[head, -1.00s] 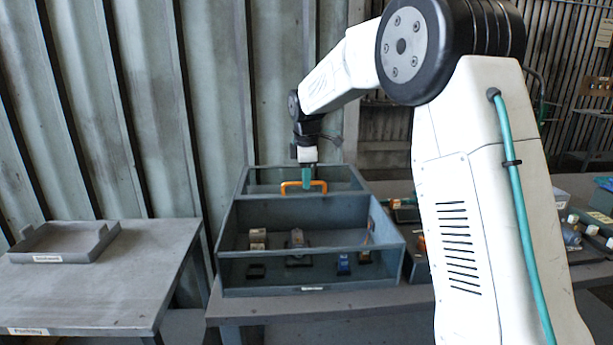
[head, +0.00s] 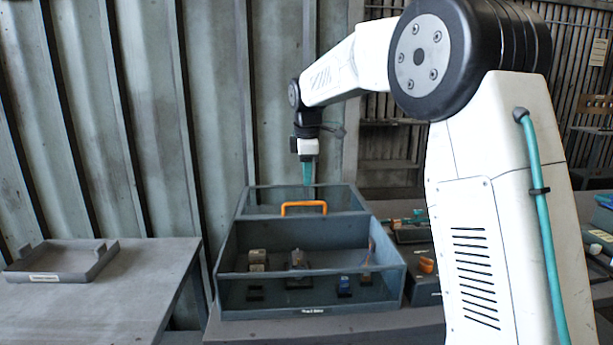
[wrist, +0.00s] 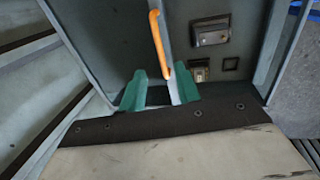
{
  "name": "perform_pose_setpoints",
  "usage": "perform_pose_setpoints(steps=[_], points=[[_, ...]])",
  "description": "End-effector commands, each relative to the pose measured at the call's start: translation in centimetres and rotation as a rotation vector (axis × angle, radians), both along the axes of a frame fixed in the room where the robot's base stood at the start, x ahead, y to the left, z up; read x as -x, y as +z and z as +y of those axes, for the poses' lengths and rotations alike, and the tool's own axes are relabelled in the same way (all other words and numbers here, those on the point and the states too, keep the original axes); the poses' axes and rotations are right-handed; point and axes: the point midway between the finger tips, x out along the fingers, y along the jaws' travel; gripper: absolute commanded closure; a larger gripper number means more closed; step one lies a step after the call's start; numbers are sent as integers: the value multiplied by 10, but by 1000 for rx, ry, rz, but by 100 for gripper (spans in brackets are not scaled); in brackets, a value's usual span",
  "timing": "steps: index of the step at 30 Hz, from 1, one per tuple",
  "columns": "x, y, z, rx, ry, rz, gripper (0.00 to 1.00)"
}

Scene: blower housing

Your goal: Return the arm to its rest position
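My gripper (head: 308,184) hangs pointing down above the blue-grey divided box, clear of its orange handle (head: 304,205). In the wrist view, the two teal fingers (wrist: 162,90) stand apart with nothing held between them. The orange handle also shows in the wrist view (wrist: 158,42), beyond the fingertips. My arm (head: 370,65) reaches out from the right, bent at the elbow and extended to the left over the box.
The box (head: 312,312) stands on a grey table and holds several small parts in its front compartment. A shallow grey tray (head: 62,278) lies on a left table (head: 110,310). More parts lie right of the box, partly hidden by my arm.

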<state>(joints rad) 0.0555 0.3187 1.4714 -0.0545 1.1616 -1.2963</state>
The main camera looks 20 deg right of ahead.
Motion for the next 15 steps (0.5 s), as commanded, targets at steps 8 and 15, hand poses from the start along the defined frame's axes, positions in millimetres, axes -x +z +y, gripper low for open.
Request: perform_pose_setpoints(steps=[8,15], points=[[0,0,0,-1,-3,0,67],[9,-14,1,-37,-190,25,67]])
